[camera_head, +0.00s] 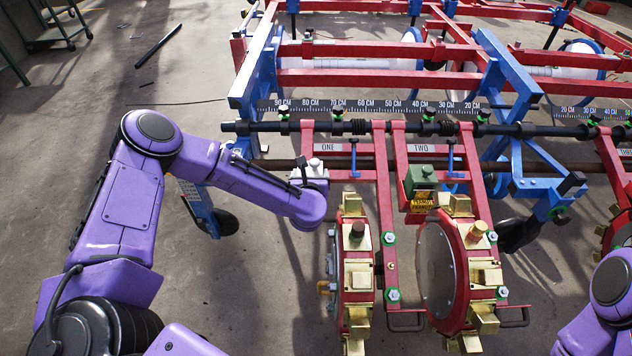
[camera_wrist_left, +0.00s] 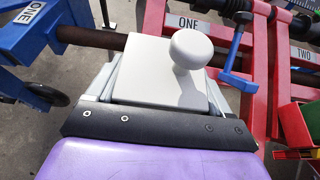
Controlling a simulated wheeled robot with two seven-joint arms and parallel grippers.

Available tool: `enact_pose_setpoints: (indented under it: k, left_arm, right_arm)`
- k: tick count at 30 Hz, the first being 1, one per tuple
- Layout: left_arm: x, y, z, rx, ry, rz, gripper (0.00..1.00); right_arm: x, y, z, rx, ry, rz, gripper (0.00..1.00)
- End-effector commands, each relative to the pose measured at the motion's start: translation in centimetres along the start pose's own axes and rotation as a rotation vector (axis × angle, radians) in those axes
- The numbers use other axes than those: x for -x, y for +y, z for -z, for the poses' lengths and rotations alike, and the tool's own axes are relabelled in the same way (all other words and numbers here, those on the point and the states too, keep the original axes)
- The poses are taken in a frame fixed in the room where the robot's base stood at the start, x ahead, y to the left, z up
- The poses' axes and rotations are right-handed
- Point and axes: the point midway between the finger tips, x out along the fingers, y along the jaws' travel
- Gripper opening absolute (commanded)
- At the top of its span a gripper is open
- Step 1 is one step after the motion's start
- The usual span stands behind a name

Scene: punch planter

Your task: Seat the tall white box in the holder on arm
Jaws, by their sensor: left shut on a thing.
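The white box (camera_wrist_left: 150,75), with a round knob on its lid, sits between the fingers of my left gripper (camera_wrist_left: 158,95) in the left wrist view. The gripper is shut on it. In the head view the white box (camera_head: 313,167) shows only as a small pale top at the end of my left arm, beside the planter arm labelled ONE (camera_head: 328,147). My left gripper's fingers are mostly hidden there by my wrist. The box's lower part and the holder on arm ONE are hidden, so I cannot tell whether they touch. My right gripper is out of view.
A green box (camera_head: 421,178) stands on arm TWO (camera_head: 420,149), to the right. Two round red and brass punch wheels (camera_head: 357,270) hang in front. A blue lever (camera_head: 353,158) and a dark crossbar (camera_head: 345,127) are close to the held box. Open floor lies left.

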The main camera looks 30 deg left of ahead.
Motion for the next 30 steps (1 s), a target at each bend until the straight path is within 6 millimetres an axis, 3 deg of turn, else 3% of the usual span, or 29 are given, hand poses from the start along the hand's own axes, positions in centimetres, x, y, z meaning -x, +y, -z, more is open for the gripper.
enact_pose_setpoints:
  k: [1,2,11,12,13,14,23,30]
  left_arm:
    - [-0.5,0.1,1.1,0.002,-0.002,-0.002,0.36]
    - [-0.5,0.2,1.1,0.003,-0.003,-0.003,0.3]
    - [-0.5,0.3,1.2,0.004,-0.003,-0.004,0.29]
    - [-0.5,0.3,1.2,0.003,-0.002,-0.004,0.87]
    - [-0.5,0.3,1.1,0.003,-0.002,-0.004,0.97]
    - [-0.5,0.3,1.1,0.003,-0.002,-0.003,1.0]
    - [0.2,0.1,0.8,0.001,-0.001,0.0,1.0]
    - [6.1,0.0,0.7,0.001,-0.001,0.002,1.0]
  right_arm:
    - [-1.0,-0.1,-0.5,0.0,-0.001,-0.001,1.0]
    - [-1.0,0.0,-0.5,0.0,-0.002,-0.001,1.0]
    - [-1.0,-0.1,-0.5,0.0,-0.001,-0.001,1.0]
    - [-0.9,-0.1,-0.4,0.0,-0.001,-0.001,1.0]
    - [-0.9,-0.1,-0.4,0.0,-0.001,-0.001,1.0]
    - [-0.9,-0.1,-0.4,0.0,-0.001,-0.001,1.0]
    - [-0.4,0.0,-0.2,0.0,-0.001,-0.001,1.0]
    - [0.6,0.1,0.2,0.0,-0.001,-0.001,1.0]
